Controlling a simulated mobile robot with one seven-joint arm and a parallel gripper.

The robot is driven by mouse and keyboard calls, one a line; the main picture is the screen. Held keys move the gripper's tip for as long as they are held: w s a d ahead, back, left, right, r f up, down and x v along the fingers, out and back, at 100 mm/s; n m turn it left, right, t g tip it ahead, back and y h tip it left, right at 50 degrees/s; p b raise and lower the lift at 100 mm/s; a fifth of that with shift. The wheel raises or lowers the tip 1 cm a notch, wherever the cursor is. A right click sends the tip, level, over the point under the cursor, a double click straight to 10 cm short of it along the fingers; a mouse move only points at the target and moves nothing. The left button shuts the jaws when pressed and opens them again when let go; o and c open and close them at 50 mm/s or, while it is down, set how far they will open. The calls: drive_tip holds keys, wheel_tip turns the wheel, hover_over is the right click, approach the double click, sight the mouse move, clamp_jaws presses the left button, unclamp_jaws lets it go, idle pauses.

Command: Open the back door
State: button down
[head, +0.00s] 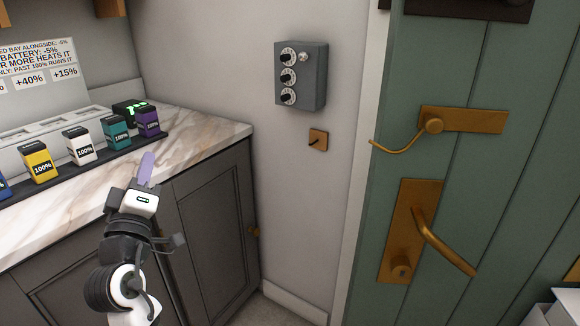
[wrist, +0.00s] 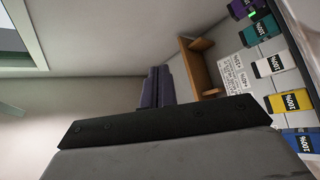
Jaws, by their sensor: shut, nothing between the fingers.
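The green plank door (head: 380,150) fills the right of the head view beside its white frame and looks shut. A brass lever handle (head: 445,243) on a tall plate (head: 408,205) slopes down to the right, with a round lock (head: 401,266) below it. Above is a brass latch (head: 432,126) with a curved arm reaching left to the frame. A dark fitting (head: 470,8) is cut off at the top. My gripper (head: 147,160) is shut and empty over the counter's front edge, well left of the door; its lavender fingers also show together in the wrist view (wrist: 157,80).
A marble counter (head: 205,128) with dark cupboards (head: 215,215) stands left. Several coloured batteries (head: 80,146) marked 100% sit along it. A grey box with three dials (head: 302,76) and a small brass switch (head: 318,140) are on the wall. White box-like things (head: 545,310) are lower right.

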drive_tip(key=w+d+f+m+g+h+p, duration=0.1)
drive_tip(key=d+f+m+g+h+p, duration=0.15)
drive_tip(key=d+g+h, duration=0.5)
drive_tip(key=w+d+f+m+g+h+p, duration=0.1)
drive_tip(key=w+d+m+g+h+p, duration=0.2)
drive_tip(key=d+h, duration=0.75)
drive_tip(key=s+d+f+m+g+p, duration=0.1)
drive_tip(key=s+d+g+p, duration=0.2)
drive_tip(key=d, duration=0.6)
drive_tip(key=s+d+f+m+g+p, duration=0.1)
drive_tip(key=s+d+m+g+p, duration=0.1)
drive_tip(key=s+d+g, duration=0.4)
drive_tip(key=shift+d+f+p, duration=0.3)
drive_tip(key=shift+d+p, duration=0.45)
drive_tip(key=shift+d, duration=0.8)
drive_tip(key=shift+s, duration=0.1)
